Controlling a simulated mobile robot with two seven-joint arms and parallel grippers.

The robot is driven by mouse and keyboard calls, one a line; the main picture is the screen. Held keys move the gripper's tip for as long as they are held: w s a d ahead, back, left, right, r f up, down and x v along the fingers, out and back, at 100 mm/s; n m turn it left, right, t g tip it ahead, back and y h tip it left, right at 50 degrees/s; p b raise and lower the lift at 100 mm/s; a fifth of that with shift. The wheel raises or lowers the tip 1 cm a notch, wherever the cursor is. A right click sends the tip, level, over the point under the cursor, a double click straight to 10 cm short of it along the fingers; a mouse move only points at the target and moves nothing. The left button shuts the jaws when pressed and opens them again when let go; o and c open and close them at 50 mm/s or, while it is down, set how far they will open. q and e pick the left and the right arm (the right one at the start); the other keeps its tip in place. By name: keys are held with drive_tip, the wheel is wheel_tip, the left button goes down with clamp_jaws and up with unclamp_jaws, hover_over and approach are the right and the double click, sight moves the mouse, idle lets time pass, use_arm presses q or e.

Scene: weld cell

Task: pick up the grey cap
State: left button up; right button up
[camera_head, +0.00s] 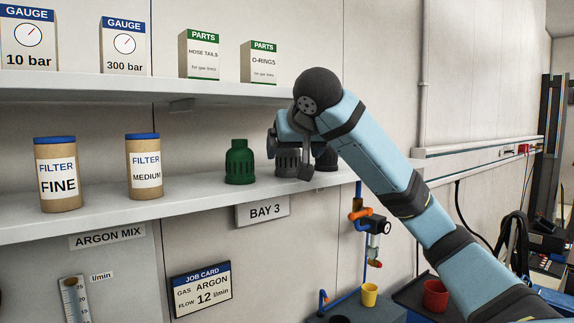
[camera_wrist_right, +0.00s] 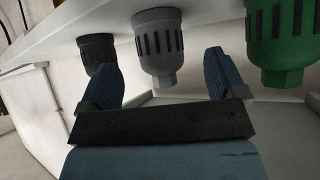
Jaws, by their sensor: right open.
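The grey cap (camera_head: 287,164) stands upright on the lower shelf, between a green cap (camera_head: 239,163) and a black cap (camera_head: 327,160). My right gripper (camera_head: 289,154) is open at the grey cap and partly hides its upper part in the head view. In the right wrist view, which shows the scene upside down, the grey cap (camera_wrist_right: 160,45) lies between the two blue fingers of my gripper (camera_wrist_right: 159,76). Gaps show on both sides, so it is not gripped. The black cap (camera_wrist_right: 98,52) is close behind one finger, the green cap (camera_wrist_right: 277,40) beyond the other.
The lower shelf (camera_head: 195,205) also holds two filter canisters (camera_head: 58,175) at the left. The upper shelf (camera_head: 170,91) carries gauge and parts boxes above the caps. Yellow (camera_head: 369,295) and red (camera_head: 436,295) cups stand below at the right.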

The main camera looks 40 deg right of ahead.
sight(288, 152)
drive_tip(key=shift+w+d, duration=0.2)
drive_tip(key=shift+w, duration=0.1)
drive_tip(key=shift+w+d+r, duration=0.1)
drive_tip(key=shift+d, duration=0.05)
drive_tip(key=w, duration=0.1)
drive_tip(key=w+d+f+p, duration=0.1)
drive_tip(key=w+d+p, duration=0.1)
drive_tip(key=shift+w+f, duration=0.15)
drive_tip(key=shift+w, duration=0.2)
drive_tip(key=shift+w+d+f, duration=0.1)
drive_tip(key=shift+w+f, duration=0.1)
drive_tip(key=shift+f, duration=0.05)
drive_tip(key=shift+s, duration=0.15)
drive_tip(key=shift+c, duration=0.6)
drive_tip(key=c, duration=0.7)
drive_tip(key=shift+c, duration=1.1)
